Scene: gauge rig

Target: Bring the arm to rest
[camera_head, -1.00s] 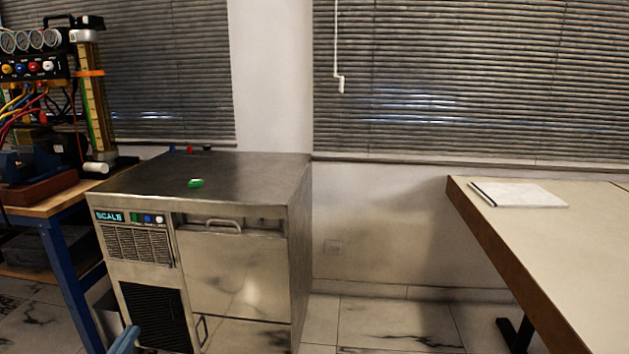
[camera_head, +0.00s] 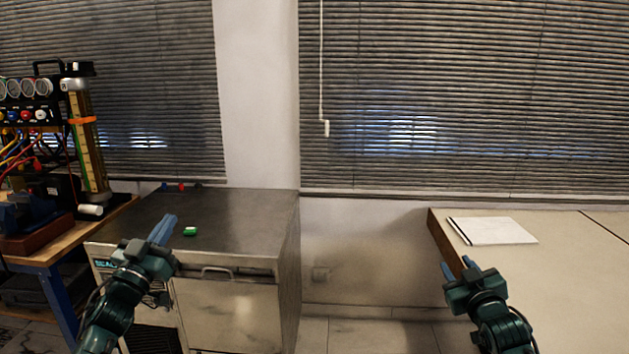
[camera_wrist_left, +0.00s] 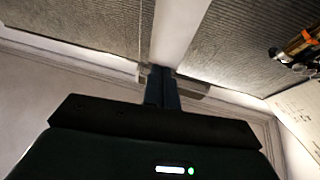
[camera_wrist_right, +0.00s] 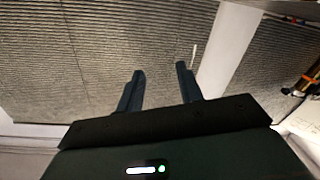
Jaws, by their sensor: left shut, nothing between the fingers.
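My left gripper (camera_head: 166,230) is raised in front of the metal cabinet, its blue fingers together and empty. Its closed fingers also show in the left wrist view (camera_wrist_left: 161,88). My right gripper (camera_head: 458,268) is raised in front of the pale table's left end. In the right wrist view its two fingers (camera_wrist_right: 160,84) stand apart with nothing between them. Neither gripper visibly touches anything. A small green object (camera_head: 190,231) lies on the cabinet top, just right of the left fingertips in the head view.
The metal cabinet (camera_head: 240,215) stands at centre left. A bench with a gauge rig (camera_head: 85,140) is at far left. The pale table (camera_head: 580,270) at right bears a white notepad (camera_head: 492,231). Window blinds (camera_head: 460,95) cover the back wall. A floor gap lies between cabinet and table.

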